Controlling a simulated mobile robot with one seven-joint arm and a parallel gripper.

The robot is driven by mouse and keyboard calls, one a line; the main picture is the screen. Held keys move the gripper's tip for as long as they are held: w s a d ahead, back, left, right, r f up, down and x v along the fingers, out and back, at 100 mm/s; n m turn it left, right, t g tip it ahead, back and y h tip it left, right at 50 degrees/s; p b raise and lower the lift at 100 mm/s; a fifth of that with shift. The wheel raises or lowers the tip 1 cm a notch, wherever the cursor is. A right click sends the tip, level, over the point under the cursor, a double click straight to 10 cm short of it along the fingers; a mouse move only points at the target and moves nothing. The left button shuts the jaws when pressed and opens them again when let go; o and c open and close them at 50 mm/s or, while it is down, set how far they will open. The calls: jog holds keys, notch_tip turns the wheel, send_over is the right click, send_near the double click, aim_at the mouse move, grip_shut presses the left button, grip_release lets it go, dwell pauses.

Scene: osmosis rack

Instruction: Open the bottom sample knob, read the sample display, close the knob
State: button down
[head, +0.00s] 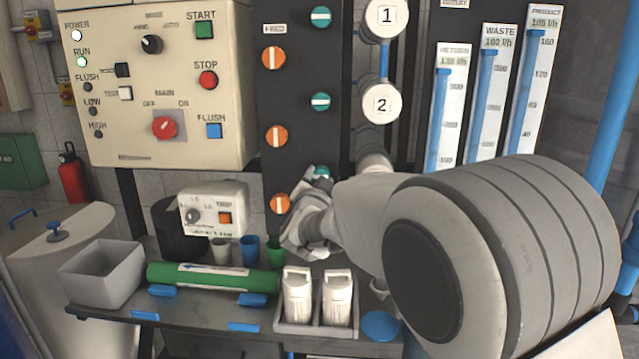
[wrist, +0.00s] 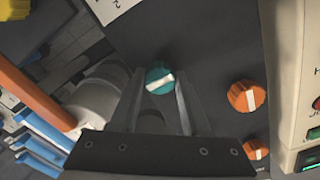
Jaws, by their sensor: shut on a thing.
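The bottom teal knob (head: 322,172) is low on the black panel (head: 299,76), mostly hidden behind my gripper (head: 314,183) in the head view. In the wrist view the teal knob (wrist: 160,80) sits between the fingertips of my gripper (wrist: 159,86). The gripper is shut on it. Its white bar shows a slight tilt, right end higher. In the head view the other teal knobs above, one middle (head: 320,102) and one upper (head: 321,16), have level bars. I cannot make out a lit sample reading in either view.
Orange knobs (head: 276,136) run down the panel's left side; one (wrist: 246,95) is close beside my gripper in the wrist view.

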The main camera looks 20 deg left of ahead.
dwell(0.3)
jog(key=shift+c, duration=1.9)
grip_release()
jog(key=p+v, duration=0.2)
jog(key=v, duration=1.5)
jog(key=shift+s+d, duration=0.15)
jog(key=shift+s, duration=0.05)
jog(key=shift+w+r, duration=0.1)
